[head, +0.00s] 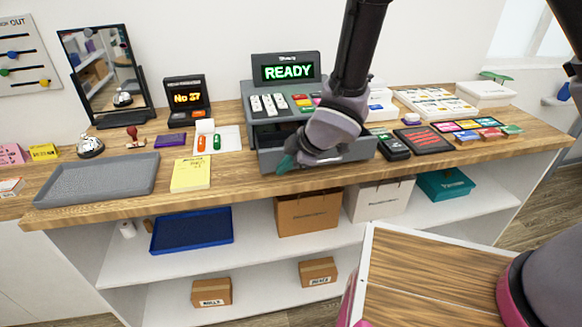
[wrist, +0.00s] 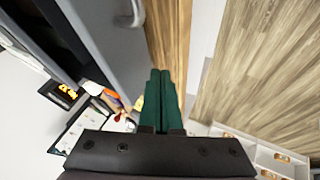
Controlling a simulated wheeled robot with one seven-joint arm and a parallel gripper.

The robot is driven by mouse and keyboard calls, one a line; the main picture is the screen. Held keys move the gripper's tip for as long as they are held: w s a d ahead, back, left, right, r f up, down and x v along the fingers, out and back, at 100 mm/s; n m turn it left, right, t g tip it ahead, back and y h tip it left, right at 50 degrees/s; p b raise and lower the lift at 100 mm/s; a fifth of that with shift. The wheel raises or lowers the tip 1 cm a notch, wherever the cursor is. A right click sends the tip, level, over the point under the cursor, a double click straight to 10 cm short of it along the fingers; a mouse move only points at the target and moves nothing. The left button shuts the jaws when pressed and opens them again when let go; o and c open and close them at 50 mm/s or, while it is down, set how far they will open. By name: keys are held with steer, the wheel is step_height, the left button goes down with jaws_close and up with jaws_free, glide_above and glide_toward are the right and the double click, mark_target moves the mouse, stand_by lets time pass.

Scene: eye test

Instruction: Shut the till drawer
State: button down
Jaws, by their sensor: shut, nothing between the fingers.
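The grey till (head: 250,103) stands on the wooden counter, its screen (head: 287,72) reading READY. Its drawer (head: 346,156) sticks out toward me below the keys, partly open. In the wrist view the grey drawer front (wrist: 112,35) with its handle (wrist: 132,13) is at the upper left, with a dark opening behind it. My gripper (head: 285,164) is shut and empty at the left end of the drawer front. Its green fingers show in the wrist view (wrist: 160,75), just beside the front. I cannot tell whether they touch it. My arm hides part of the till and drawer.
A yellow notepad (head: 191,174) and grey tray (head: 97,179) lie left of the till. A card reader (head: 393,147) and dark mat (head: 424,139) lie to its right. Shelves below hold a brown bag (head: 307,213) and a blue tray (head: 192,231).

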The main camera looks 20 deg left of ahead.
steer(key=shift+w+a, duration=0.5)
steer(key=shift+w, duration=0.2)
steer(key=w+a, duration=0.2)
steer(key=w, duration=0.1)
steer(key=w+a, duration=0.2)
steer(key=w, duration=0.2)
steer(key=w+a, duration=0.2)
steer(key=w, duration=0.1)
steer(key=shift+w+a, duration=0.3)
steer(key=shift+w, duration=0.1)
steer(key=shift+w+a+r, duration=0.1)
steer(key=shift+w+r, duration=0.05)
steer(key=shift+w, duration=0.2)
